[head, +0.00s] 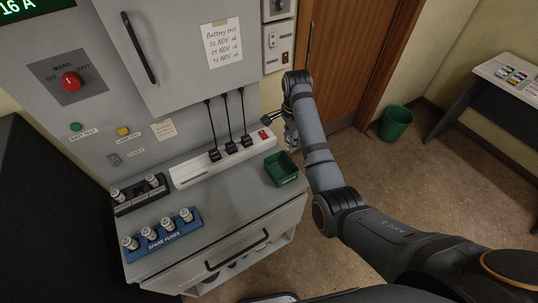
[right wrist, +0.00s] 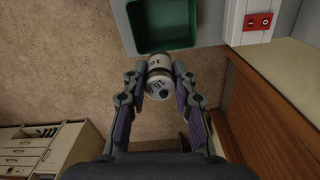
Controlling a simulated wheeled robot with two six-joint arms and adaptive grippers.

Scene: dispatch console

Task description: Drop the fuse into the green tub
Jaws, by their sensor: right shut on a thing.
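The green tub (head: 281,168) stands open on the right end of the console's grey worktop; its inside looks empty. It also shows at the top of the right wrist view (right wrist: 163,25). My right gripper (head: 290,138) is beside the worktop, behind the tub in the head view, largely hidden by my arm. In the right wrist view its fingers are shut on the fuse (right wrist: 160,82), a pale cylinder with a metal end. The fuse shows just outside the tub's near rim, with floor behind it. My left gripper is not in view.
A blue spare-fuse rack (head: 163,236) with several fuses and a black fuse block (head: 140,195) stand on the worktop's left. A white power strip (head: 222,159) with black plugs runs behind the tub. A green bin (head: 396,123) stands on the floor.

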